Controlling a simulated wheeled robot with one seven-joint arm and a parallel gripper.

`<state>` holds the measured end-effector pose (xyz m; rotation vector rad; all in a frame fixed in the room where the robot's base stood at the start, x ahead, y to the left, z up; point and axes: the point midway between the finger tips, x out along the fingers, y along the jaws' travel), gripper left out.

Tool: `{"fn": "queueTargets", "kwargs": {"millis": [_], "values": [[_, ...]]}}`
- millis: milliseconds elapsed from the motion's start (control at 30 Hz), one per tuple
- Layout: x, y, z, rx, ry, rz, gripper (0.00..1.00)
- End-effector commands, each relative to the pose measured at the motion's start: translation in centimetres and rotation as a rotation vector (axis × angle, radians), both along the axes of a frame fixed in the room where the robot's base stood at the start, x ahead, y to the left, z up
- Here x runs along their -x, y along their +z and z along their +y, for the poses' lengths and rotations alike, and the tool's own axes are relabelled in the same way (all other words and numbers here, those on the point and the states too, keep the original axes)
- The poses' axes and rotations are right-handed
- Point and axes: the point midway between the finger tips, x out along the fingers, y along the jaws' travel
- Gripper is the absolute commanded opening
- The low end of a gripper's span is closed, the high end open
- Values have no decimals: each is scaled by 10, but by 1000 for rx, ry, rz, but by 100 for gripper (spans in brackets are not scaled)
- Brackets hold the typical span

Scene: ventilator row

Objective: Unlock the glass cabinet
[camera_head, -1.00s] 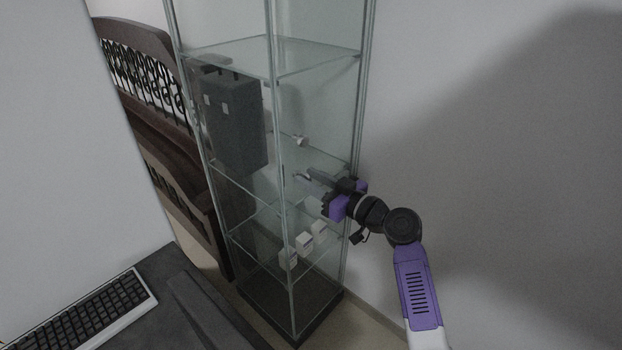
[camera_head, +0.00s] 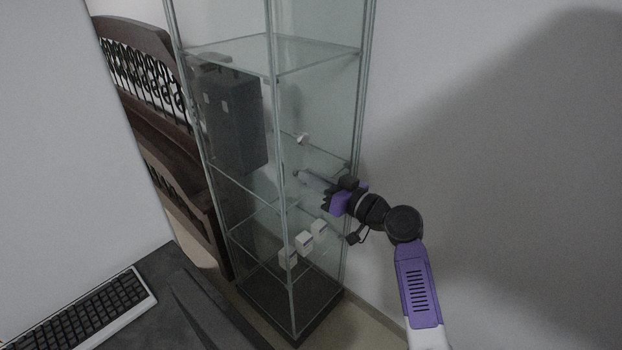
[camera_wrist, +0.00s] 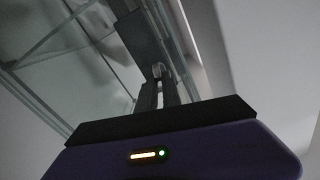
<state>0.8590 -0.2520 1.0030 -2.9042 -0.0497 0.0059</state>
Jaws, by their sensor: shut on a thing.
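The tall glass cabinet (camera_head: 317,100) stands against the wall in the head view, with a metal frame and glass shelves. My gripper (camera_head: 306,178) is in front of its right-hand glass side, at about the middle shelf. In the wrist view my gripper (camera_wrist: 159,76) is shut on a small greyish piece (camera_wrist: 158,70) at its fingertips. The piece is too small and dark to tell whether it is a key or part of the cabinet's lock. I cannot tell whether it touches the glass. The cabinet looks closed.
Inside the cabinet are a dark grey box (camera_head: 236,122), several small white boxes (camera_head: 304,241) lower down and a small pale item (camera_head: 302,138). A desk with a keyboard (camera_head: 82,317) is at lower left. A dark wooden bench (camera_head: 150,90) stands behind. Bare wall lies right.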

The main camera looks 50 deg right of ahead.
Motion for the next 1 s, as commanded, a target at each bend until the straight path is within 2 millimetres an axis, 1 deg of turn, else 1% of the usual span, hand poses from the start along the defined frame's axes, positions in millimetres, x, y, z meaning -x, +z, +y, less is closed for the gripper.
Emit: {"fn": "queueTargets", "kwargs": {"millis": [1000], "values": [[0,-4,-6,-962,-2,34,0]]}}
